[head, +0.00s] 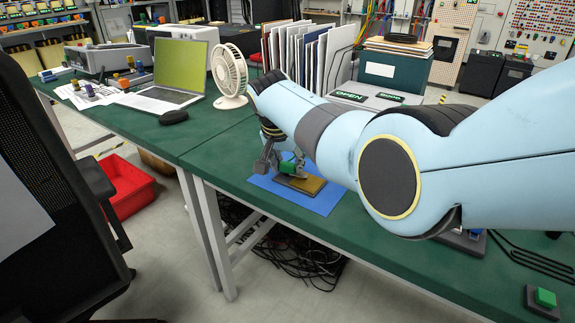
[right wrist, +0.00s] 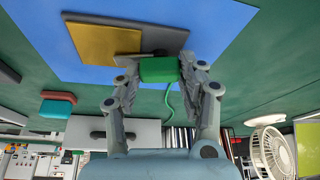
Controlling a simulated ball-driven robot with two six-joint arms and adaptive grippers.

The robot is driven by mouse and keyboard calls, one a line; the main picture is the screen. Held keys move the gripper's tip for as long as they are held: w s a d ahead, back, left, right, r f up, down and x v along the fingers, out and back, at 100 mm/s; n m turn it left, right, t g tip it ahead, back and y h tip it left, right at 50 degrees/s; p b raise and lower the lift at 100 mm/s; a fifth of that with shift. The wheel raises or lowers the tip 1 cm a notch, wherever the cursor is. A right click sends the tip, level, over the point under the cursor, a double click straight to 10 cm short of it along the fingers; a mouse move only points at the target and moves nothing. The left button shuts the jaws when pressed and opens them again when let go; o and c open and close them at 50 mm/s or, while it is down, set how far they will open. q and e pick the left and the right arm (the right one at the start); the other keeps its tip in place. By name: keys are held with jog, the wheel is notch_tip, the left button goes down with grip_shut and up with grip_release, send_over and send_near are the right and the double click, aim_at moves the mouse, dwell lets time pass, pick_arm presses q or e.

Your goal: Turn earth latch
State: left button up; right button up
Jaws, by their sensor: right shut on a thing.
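A green block-shaped latch (head: 288,168) sits at the edge of a small plate with a gold part (head: 311,186) and a grey part, lying on a blue mat (head: 318,204). In the right wrist view the green latch (right wrist: 158,70) is between the fingertips of my right gripper (right wrist: 160,74), with the gold part (right wrist: 88,43) beyond it. My right gripper (head: 281,164) is shut on the latch, low over the mat. A thin green cable (right wrist: 170,100) trails from the latch. My arm hides part of the mat in the head view. My left gripper is not in view.
A green button box (head: 543,299) is at the near right. A black chair (head: 45,190) stands at left. The table front left of the mat is clear.

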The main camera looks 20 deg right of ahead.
jog(key=shift+f+m+g+h+b, duration=0.1)
jog(key=shift+m+g+h+b, duration=0.4)
jog(key=shift+m, duration=0.6)
jog(key=o, duration=1.2)
jog(key=shift+c, duration=0.2)
jog(key=v, duration=0.7)
jog(key=shift+s+r, duration=0.2)
jog(key=shift+r, duration=0.15)
jog(key=shift+f, duration=0.1)
